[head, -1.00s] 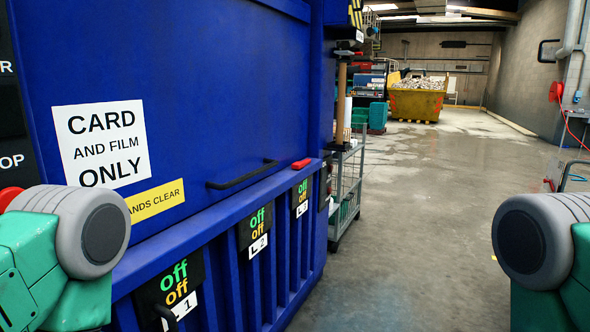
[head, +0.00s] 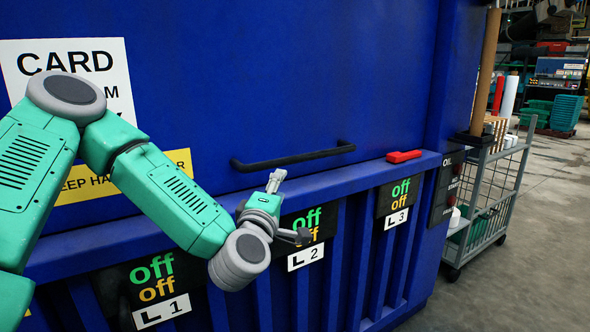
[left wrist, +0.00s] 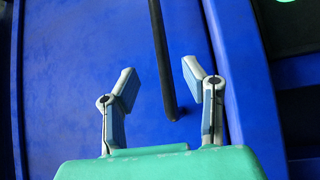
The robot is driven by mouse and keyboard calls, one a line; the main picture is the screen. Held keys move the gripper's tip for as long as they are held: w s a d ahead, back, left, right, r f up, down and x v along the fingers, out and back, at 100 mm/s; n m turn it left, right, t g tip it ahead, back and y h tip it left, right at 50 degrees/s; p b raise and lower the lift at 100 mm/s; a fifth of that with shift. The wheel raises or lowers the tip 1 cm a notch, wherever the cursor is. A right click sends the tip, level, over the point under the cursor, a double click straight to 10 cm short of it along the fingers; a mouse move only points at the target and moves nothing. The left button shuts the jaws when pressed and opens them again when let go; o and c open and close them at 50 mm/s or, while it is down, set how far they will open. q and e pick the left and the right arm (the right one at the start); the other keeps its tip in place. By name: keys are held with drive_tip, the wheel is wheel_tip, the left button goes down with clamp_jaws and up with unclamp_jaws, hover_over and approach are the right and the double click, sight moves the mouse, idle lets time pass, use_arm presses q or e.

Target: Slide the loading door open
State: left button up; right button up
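The blue loading door (head: 270,80) carries a long black bar handle (head: 295,157) along its lower part. The handle (left wrist: 162,55) also runs through the left wrist view, lying in line with the gap between my fingers. My left gripper (head: 288,209) is open and empty, just below the handle in the head view. In the left wrist view its fingers (left wrist: 159,82) stand apart on both sides of the handle's line, touching neither side. How far the handle lies beyond the fingertips is hard to tell. My right gripper is out of view.
A ledge below the door bears a red object (head: 403,156) right of the handle. Lever plates L1 (head: 155,285), L2 (head: 308,232) and L3 (head: 400,200) sit under it. A grey wire trolley (head: 487,190) stands to the right, with open floor beyond.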

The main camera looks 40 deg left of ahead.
sight(294, 162)
use_arm(q)
drive_tip(key=x, duration=1.2)
drive_tip(key=shift+a+f, duration=0.15)
drive_tip(key=shift+a, duration=0.1)
drive_tip(key=shift+w+d+r, duration=0.25)
drive_tip(key=shift+w+d, duration=0.05)
drive_tip(key=shift+w, duration=0.2)
drive_tip(key=shift+a, duration=0.15)
drive_tip(key=shift+a+f, duration=0.15)
drive_tip(key=shift+a, duration=0.15)
clamp_jaws()
